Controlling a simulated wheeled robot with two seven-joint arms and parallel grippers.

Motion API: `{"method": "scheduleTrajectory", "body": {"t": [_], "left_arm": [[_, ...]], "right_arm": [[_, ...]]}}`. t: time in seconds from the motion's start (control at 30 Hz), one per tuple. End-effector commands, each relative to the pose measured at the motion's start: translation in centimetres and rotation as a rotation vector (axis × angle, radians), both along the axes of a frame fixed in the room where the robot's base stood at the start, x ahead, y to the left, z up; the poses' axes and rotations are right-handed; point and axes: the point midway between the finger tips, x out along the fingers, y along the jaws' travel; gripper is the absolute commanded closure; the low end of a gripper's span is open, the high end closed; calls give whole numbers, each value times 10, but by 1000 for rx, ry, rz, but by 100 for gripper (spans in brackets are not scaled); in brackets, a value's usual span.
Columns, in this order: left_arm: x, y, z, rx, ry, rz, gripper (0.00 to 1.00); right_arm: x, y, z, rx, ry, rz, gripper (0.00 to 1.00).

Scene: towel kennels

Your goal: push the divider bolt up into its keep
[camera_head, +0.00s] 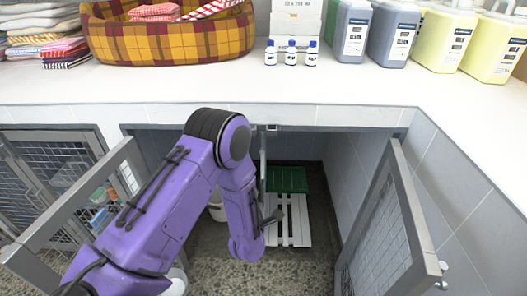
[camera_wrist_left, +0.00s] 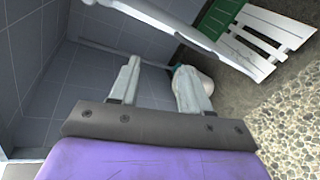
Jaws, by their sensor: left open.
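The divider shows in the head view as a narrow grey upright (camera_head: 262,152) in the middle of the open kennel. A small metal fitting, possibly the keep (camera_head: 272,127), sits on the counter's underside edge by its top. I cannot make out the bolt; my purple left arm covers part of the divider. My right gripper is not in view.
Open mesh doors stand at left (camera_head: 75,205) and right (camera_head: 385,230). White slats (camera_head: 287,228) and a green board (camera_head: 287,180) lie on the kennel floor. A white pot (camera_head: 217,212) is beside my arm. Bottles (camera_head: 291,53) and a plaid bed (camera_head: 170,40) stand on the counter.

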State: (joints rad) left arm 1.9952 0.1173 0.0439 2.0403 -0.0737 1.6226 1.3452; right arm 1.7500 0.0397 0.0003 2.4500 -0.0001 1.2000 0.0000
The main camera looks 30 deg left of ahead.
Motion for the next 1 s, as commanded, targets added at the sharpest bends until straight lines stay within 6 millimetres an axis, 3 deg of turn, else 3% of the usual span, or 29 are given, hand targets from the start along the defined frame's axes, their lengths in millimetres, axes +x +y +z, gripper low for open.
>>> {"method": "scheduleTrajectory", "body": {"t": [0.03, 0.13, 0.3, 0.8, 1.0], "left_arm": [[21, 5, 22, -101, -146, 53, 53], [49, 14, 58, -285, -388, 121, 53], [67, 23, 85, -425, -564, 158, 53], [145, 73, 86, -431, -570, 162, 53], [154, 78, 85, -430, -566, 161, 53]], "right_arm": [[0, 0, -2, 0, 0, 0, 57], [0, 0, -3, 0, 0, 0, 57], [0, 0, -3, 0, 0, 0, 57], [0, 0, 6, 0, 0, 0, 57], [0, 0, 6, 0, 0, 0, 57]]}}
